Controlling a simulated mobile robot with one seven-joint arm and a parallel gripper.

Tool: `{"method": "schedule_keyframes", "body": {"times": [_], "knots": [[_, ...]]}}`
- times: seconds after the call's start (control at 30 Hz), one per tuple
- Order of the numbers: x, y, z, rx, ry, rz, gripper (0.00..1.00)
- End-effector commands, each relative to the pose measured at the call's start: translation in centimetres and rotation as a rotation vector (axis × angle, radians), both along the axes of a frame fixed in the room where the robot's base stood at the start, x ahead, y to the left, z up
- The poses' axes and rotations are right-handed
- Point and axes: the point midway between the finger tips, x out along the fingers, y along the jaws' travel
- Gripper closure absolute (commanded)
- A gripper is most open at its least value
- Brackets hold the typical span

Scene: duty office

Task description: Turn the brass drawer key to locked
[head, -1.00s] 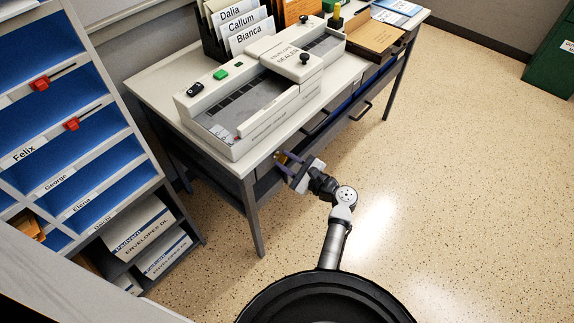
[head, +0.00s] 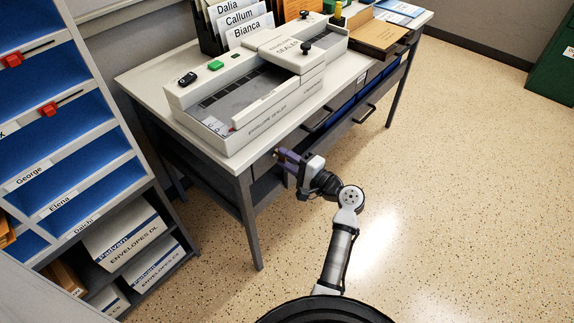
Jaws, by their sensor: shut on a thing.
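The brass drawer key (head: 276,154) shows only as a small brass-coloured spot at the front of the desk, below the envelope sealer. My gripper (head: 281,155) is at the desk front and shut on the key, with its fingers pointing at the drawer face. The fingers and the gripper body hide most of the key, so I cannot read its angle or any lock marking. The desk (head: 246,190) has a light top and grey legs.
The envelope sealer (head: 255,95) sits on the desktop above my gripper. Drawer handles (head: 362,114) stick out to the right. A blue pigeonhole rack (head: 60,150) stands at the left. The speckled floor (head: 450,200) is clear at the right.

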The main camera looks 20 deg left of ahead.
Motion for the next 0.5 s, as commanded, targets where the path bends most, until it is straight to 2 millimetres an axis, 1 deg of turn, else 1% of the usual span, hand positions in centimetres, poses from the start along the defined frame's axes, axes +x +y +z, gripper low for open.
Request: {"method": "schedule_keyframes", "body": {"times": [0.03,0.2,0.5], "knots": [[-0.02,0.02,-0.28,-0.009,-0.027,0.001,0.95],[-0.04,0.05,-0.17,-0.031,-0.087,0.002,0.95],[-0.05,0.06,0.00,-0.046,-0.127,0.002,0.95]]}}
